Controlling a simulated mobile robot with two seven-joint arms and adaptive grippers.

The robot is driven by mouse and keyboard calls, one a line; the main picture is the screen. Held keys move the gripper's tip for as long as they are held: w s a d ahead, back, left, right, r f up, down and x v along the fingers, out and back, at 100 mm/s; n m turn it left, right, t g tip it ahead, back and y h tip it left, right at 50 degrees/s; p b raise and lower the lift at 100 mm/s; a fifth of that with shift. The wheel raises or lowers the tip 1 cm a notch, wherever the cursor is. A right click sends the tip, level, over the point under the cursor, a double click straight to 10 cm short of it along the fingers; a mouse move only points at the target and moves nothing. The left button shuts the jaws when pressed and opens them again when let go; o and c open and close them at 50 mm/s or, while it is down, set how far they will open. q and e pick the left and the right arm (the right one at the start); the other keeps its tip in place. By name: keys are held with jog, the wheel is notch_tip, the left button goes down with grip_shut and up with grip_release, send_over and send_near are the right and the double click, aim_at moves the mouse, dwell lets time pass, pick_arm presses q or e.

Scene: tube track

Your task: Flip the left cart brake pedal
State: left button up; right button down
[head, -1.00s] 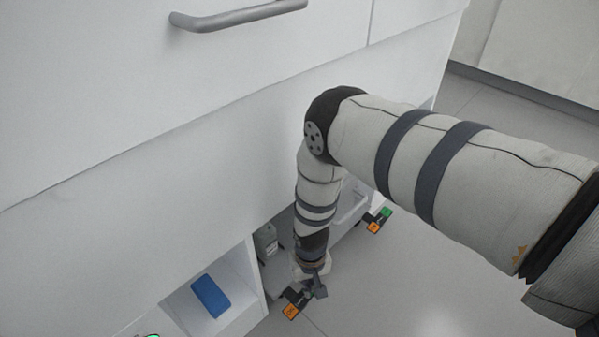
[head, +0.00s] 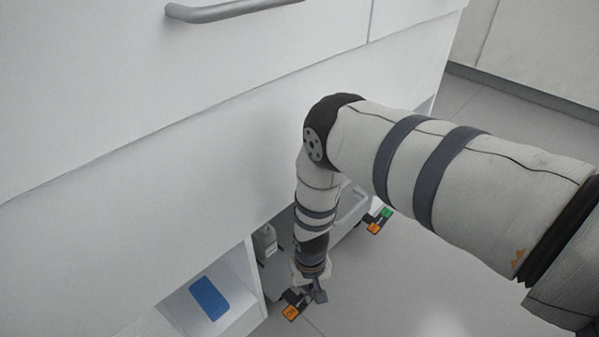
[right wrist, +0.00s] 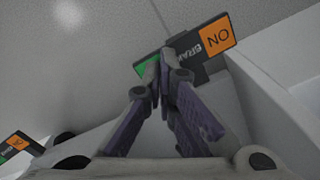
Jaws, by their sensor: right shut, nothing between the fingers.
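The left brake pedal (head: 292,311) is low at the cart's near corner, partly hidden by my right gripper in the head view. In the right wrist view the pedal (right wrist: 212,42) has an orange end marked ON, a black middle with partly hidden "BRAKE" lettering and a green end. My right gripper (head: 318,294) points down at it. In the right wrist view its fingertips (right wrist: 165,62) are together and empty, overlapping the pedal between its green end and the lettering. I cannot tell whether they touch it. My left gripper is out of view.
A second pedal (head: 380,221) with green and orange ends is farther back on the cart; the cart's grey handle (head: 352,204) is near it. The white cabinet (head: 150,180) stands left of my arm; a blue object (head: 209,298) lies in its lower opening. Floor right is clear.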

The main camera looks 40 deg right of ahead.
jog(key=shift+f, duration=0.2)
notch_tip(320, 180, up, 7)
jog(key=p, duration=0.4)
jog(key=shift+r+p, duration=0.15)
jog(key=shift+p, duration=0.15)
